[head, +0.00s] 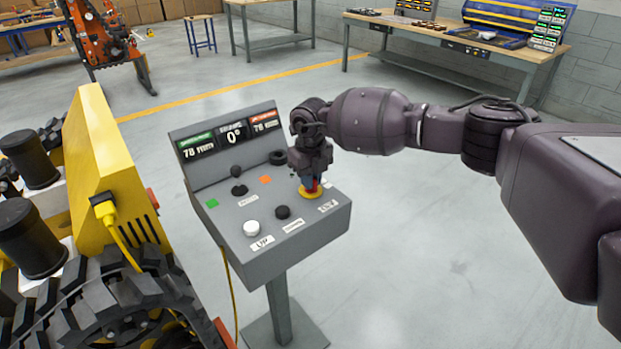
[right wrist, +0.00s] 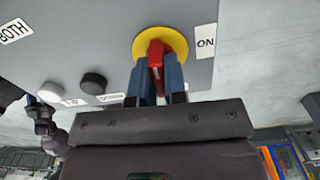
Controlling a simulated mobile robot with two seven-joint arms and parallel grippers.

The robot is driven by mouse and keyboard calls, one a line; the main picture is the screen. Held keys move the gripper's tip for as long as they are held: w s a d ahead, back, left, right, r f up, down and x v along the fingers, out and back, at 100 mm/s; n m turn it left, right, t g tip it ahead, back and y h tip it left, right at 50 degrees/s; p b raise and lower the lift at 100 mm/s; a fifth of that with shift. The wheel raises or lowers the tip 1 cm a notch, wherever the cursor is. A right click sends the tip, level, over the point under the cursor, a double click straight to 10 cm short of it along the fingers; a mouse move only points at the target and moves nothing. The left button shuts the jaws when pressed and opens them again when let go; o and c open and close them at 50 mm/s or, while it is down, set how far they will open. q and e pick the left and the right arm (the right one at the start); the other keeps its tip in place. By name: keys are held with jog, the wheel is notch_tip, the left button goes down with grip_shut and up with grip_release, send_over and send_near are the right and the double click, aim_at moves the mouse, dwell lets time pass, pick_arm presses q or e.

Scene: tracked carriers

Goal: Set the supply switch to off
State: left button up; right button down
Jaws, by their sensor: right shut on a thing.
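The supply switch is a red handle (right wrist: 156,54) on a round yellow plate (right wrist: 176,39), at the right end of the grey console. In the head view its yellow plate (head: 311,194) shows under my right gripper (head: 313,181). In the right wrist view my right gripper (right wrist: 157,82) has its blue fingers on either side of the red handle, shut on it. The handle runs down the picture, between the fingers. A white ON label (right wrist: 206,42) is right of the plate. A dark arm part, seemingly my left gripper (right wrist: 42,112), shows small at the left; its jaws are unclear.
The console (head: 320,219) also bears a white button (head: 251,228), a black button (head: 283,212), a black joystick (head: 239,188) and a display (head: 233,134). A yellow tracked carrier (head: 115,170) stands close on the left. Open floor lies right of the console.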

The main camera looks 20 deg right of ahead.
jog(key=shift+n, duration=0.3)
dwell(0.4)
jog(key=c, duration=1.2)
grip_release()
jog(key=shift+o, duration=0.2)
jog(key=shift+r, duration=0.1)
notch_tip(320, 180, up, 11)
jog(key=shift+f+p, duration=0.2)
jog(key=shift+p, duration=0.25)
